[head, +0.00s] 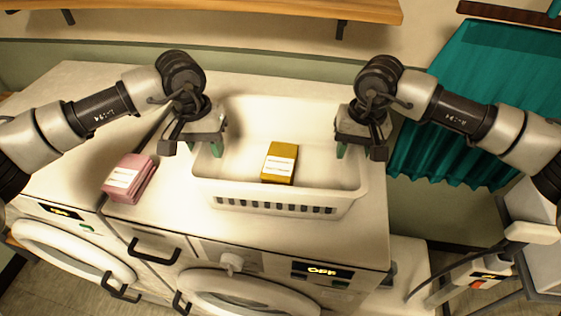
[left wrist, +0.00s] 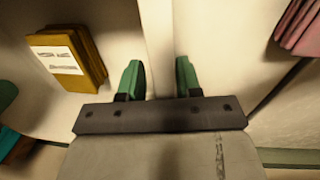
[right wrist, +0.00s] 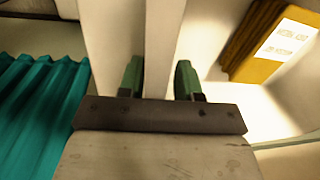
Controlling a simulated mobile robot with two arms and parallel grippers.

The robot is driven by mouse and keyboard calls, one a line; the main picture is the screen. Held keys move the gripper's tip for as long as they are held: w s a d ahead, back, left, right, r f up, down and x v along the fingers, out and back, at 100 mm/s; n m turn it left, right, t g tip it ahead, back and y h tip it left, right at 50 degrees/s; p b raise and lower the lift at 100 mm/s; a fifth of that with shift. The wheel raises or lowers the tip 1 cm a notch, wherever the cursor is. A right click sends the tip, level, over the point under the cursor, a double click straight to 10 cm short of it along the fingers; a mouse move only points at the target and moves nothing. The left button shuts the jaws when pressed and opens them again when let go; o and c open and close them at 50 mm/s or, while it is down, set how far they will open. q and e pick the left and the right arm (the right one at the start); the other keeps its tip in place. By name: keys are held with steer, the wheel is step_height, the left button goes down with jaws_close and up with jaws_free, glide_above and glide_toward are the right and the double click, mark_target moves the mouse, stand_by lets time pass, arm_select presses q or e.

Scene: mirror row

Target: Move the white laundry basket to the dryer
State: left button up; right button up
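In the left wrist view the fingers (left wrist: 160,80) close on the rim from both sides; the right wrist view shows the same for the right fingers (right wrist: 159,80). A second machine (head: 70,245) stands to the left, its display too small to read. I cannot tell which machine is the dryer.
A pink folded stack (head: 130,178) with a white label lies left of the basket, near the gap between the machines. A teal curtain (head: 465,120) hangs at the right. A wooden shelf (head: 250,10) runs along the wall above. The left machine's top looks mostly clear.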

arm_select(q)
steer(key=shift+f, duration=0.1)
steer(key=shift+c, duration=0.3)
arm_select(e)
steer(key=shift+f, duration=0.1)
steer(key=shift+c, duration=0.3)
arm_select(q)
jaws_close()
arm_select(e)
jaws_close()
